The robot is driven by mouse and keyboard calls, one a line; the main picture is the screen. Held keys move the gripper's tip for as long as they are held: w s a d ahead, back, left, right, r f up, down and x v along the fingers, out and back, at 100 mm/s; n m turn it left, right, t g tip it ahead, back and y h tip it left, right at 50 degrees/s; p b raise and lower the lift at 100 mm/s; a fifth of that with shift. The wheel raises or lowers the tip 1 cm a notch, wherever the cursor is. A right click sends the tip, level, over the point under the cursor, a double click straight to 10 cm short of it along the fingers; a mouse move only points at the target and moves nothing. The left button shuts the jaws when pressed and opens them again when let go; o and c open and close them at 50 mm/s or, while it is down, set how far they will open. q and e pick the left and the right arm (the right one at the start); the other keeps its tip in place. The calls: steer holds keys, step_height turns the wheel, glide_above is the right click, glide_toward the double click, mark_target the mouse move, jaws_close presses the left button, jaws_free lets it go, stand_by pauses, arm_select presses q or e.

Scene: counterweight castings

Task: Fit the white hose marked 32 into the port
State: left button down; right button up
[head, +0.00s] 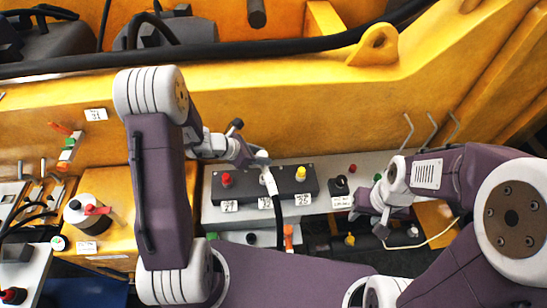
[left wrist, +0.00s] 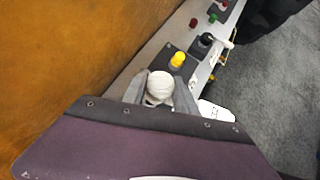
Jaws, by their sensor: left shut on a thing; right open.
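My left gripper (head: 264,164) is shut on the white hose end (head: 270,183), over the middle of a black port block (head: 248,188). The white end also shows between the fingers in the left wrist view (left wrist: 160,86). A dark length (head: 279,225) runs down from it in the head view. A port under the white end is hidden, so I cannot tell whether the end is seated. A red cap (head: 226,180) and a yellow cap (head: 300,174) flank it on the block. Small number labels (head: 265,203) sit along the block's front; the middle one is hard to read. My right gripper (head: 382,222) is open.
A grey ledge (head: 212,214) carries the block. A black knob (head: 340,185) stands right of it. A thin pale cable (head: 436,238) lies near my right gripper. The yellow machine wall (head: 240,105) rises behind.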

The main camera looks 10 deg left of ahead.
arm_select(q)
steer(key=shift+w+d+f+b, duration=0.2)
steer(key=shift+w+f+b, duration=0.15)
steer(key=shift+w, duration=0.25)
steer(key=f+b, duration=0.5)
steer(key=shift+s, duration=0.2)
steer(key=shift+f+b, duration=0.3)
steer(key=shift+b, duration=0.1)
arm_select(e)
step_height(320, 180, down, 7)
steer(key=shift+w+r, duration=0.15)
steer(key=shift+w, duration=0.25)
arm_select(q)
steer(key=shift+s+a+r, duration=0.1)
steer(key=shift+r, duration=0.05)
arm_select(e)
steer(key=shift+s+d, duration=0.1)
arm_select(q)
steer(key=shift+b, duration=0.4)
arm_select(e)
steer(key=shift+f, duration=0.45)
arm_select(q)
steer(key=shift+f+b, duration=1.85)
steer(key=shift+b, duration=0.05)
arm_select(e)
steer(key=shift+f, duration=1.9)
